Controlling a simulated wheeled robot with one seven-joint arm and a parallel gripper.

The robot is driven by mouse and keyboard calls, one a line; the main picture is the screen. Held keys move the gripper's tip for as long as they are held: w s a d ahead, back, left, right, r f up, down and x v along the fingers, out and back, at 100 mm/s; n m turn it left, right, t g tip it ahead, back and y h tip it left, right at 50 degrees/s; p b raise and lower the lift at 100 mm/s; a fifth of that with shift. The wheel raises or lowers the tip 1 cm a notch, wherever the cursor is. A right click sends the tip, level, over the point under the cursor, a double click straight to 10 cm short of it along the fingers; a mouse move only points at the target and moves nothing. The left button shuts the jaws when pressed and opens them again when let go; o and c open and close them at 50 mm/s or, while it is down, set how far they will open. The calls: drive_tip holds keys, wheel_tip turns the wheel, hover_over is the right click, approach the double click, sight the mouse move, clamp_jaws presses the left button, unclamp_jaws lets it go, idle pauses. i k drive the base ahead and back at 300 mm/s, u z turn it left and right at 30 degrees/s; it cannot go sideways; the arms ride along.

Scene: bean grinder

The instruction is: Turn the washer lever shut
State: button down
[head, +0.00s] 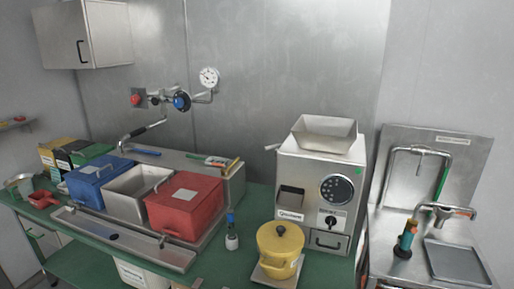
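My gripper is not in this view. No lever is clearly marked as the washer lever at this size. A bent metal pipe (398,152) with a green strip (443,178) stands against the steel back panel at the right. A metal tap-like fitting (445,211) sits below it. At the left, a spout with a dark grip (148,131) comes off the wall pipework, near a red knob (136,99) and a blue knob (181,102). I cannot tell whether any of these is open or shut.
A steel grinder (310,170) stands mid-right, with a yellow pot (281,240) in front. A red bin (187,198), steel bin (136,189) and blue bin (98,179) stand left. A small bottle (232,242) and a multicoloured upright item (406,240) stand near the front. A grey tray (456,264) lies right.

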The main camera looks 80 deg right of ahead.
sight(278, 146)
drive_tip(key=z, duration=0.5)
drive_tip(key=i, duration=0.3)
drive_tip(key=z, duration=0.25)
